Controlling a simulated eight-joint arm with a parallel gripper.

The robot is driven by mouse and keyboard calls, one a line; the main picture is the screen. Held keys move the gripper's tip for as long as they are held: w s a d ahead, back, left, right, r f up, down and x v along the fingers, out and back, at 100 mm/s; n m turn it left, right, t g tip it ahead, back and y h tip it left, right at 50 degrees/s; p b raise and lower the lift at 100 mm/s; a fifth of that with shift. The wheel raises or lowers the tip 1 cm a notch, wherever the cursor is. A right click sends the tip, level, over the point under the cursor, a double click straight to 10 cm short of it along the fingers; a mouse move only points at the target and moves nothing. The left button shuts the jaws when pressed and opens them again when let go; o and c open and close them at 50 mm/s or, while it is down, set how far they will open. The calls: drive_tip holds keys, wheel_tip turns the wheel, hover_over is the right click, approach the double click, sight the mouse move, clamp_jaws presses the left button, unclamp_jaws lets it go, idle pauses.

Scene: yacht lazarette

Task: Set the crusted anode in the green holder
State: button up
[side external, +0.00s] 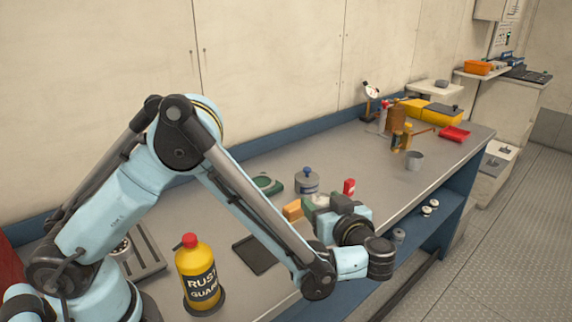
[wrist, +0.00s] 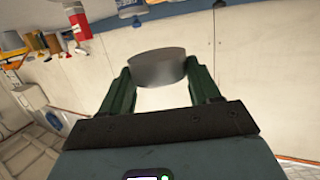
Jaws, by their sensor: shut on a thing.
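My gripper (side external: 318,203) is over the bench, left of the small red can, with its wrist bent over the bench's front edge. In the wrist view its two green fingers (wrist: 157,72) are shut on a smooth grey rounded piece (wrist: 160,68), which looks like the anode; no crust can be made out on the side that shows. The piece is held clear, with pale wall behind it. A dark green, low, rounded thing (side external: 267,185), possibly the green holder, lies on the bench further back and left of my gripper. Its inside is too small to tell.
A grey pot with a blue knob (side external: 307,182), an orange block (side external: 293,209) and a red can (side external: 349,187) stand close around my gripper. A yellow bottle (side external: 198,272) and black tray (side external: 254,254) are nearer. The bench (side external: 370,155) is clear toward the grey cup (side external: 414,160).

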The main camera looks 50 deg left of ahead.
drive_tip(key=shift+f, duration=4.8)
drive_tip(key=shift+f, duration=0.2)
drive_tip(key=o, duration=1.4)
